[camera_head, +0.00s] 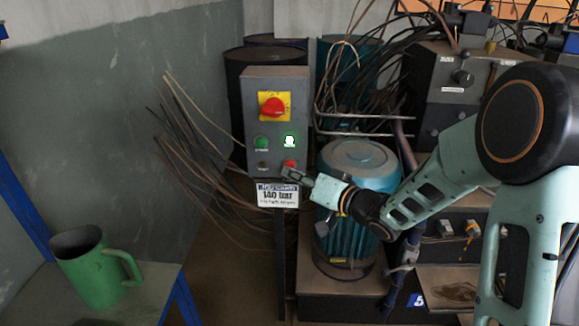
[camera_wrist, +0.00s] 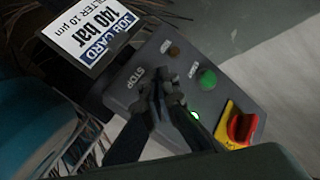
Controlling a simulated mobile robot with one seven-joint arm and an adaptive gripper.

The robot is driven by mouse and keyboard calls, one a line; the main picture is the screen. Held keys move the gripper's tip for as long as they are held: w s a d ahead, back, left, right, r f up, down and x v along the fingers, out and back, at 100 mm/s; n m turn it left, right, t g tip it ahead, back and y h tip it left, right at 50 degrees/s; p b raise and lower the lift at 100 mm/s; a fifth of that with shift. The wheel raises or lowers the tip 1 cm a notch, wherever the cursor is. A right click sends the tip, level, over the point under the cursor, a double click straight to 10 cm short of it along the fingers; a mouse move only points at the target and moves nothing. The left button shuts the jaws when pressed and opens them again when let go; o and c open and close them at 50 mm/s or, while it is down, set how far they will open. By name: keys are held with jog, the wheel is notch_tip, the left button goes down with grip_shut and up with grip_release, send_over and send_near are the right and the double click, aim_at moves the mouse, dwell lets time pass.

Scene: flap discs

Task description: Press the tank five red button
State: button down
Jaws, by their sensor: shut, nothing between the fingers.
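The grey control box (camera_head: 275,100) stands on a post in the middle of the head view. Its red button (camera_head: 290,164) is at the lower right of the box face, just above my fingertips. My gripper (camera_head: 289,173) reaches in from the right and is shut and empty. In the wrist view my closed fingertips (camera_wrist: 163,84) lie over the panel beside the STOP lettering (camera_wrist: 135,77). They hide the red button there. I cannot tell whether the fingertips touch it.
The box also has a red rotary switch (camera_head: 273,107) on a yellow plate, a green button (camera_head: 261,143), a lit green lamp (camera_head: 290,141) and a dark button (camera_head: 263,166). A job card (camera_head: 278,195) hangs below. A blue motor (camera_head: 358,190) stands close right; a green jug (camera_head: 95,267) is left.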

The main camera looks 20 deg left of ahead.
jog(key=shift+w+a, duration=0.1)
jog(key=shift+w, duration=0.4)
dwell(0.6)
jog(key=shift+s, duration=0.15)
jog(key=shift+s+d+p, duration=0.2)
jog(key=shift+s+p, duration=0.1)
jog(key=shift+s, duration=0.45)
jog(key=shift+s, duration=0.1)
jog(key=s, duration=0.2)
jog(key=s+d, duration=0.1)
jog(key=s, duration=0.1)
jog(key=shift+s+d, duration=0.1)
jog(key=shift+s, duration=0.25)
